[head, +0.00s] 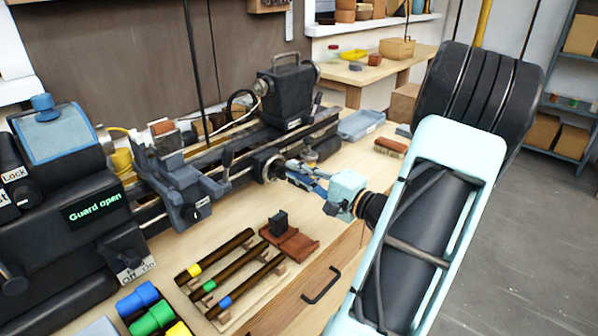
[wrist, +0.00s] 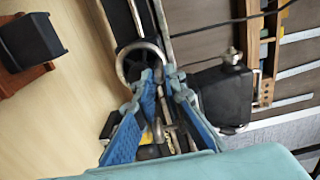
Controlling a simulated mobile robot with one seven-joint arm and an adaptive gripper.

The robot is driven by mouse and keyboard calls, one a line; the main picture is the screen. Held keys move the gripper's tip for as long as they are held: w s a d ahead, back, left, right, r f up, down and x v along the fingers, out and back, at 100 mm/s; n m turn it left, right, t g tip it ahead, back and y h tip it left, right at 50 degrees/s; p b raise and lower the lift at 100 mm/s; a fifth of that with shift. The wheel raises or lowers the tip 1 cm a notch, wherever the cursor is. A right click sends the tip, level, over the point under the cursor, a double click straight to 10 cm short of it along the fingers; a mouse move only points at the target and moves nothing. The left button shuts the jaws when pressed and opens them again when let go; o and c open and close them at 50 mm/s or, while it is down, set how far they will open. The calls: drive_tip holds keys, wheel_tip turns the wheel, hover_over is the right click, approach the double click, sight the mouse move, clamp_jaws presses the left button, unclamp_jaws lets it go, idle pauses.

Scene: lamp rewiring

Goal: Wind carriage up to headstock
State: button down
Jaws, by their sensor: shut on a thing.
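The lathe's headstock (head: 65,235) is the dark block at left, with a blue lid and a display reading "Guard open". The grey carriage (head: 187,197) sits on the bed to its right, apart from it, with a short stretch of rails between. A round handwheel (head: 266,168) is on the bed's front right of the carriage. In the wrist view the handwheel (wrist: 125,70) shows as a metal ring. My gripper (head: 285,170) is shut at the wheel's edge, blue-padded fingers (wrist: 163,80) meeting there. The exact part gripped is partly hidden by the fingers.
The tailstock (head: 287,92) stands on the bed behind the handwheel. In front on the bench lie a rack of several dark rods (head: 228,272), a brown block stand (head: 290,242) and coloured parts (head: 150,312). A blue-grey tray (head: 360,124) lies at right.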

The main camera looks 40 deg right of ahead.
drive_tip(key=shift+w+a+f+y+b, duration=0.1)
drive_tip(key=shift+a+f+y+b, duration=0.05)
drive_tip(key=shift+a+b, duration=0.45)
drive_tip(key=shift+w+a+f+y+b, duration=0.15)
drive_tip(key=shift+a+b, duration=0.25)
drive_tip(key=shift+a, duration=0.4)
drive_tip(key=c, duration=2.1)
unclamp_jaws()
drive_tip(key=shift+s, duration=0.15)
drive_tip(key=shift+s+d+b, duration=0.25)
drive_tip(key=shift+s+b, duration=0.05)
drive_tip(key=shift+s, duration=1.5)
drive_tip(key=shift+s+d+b, duration=0.2)
drive_tip(key=shift+s+b, duration=0.05)
drive_tip(key=shift+s, duration=1.5)
drive_tip(key=shift+a, duration=0.1)
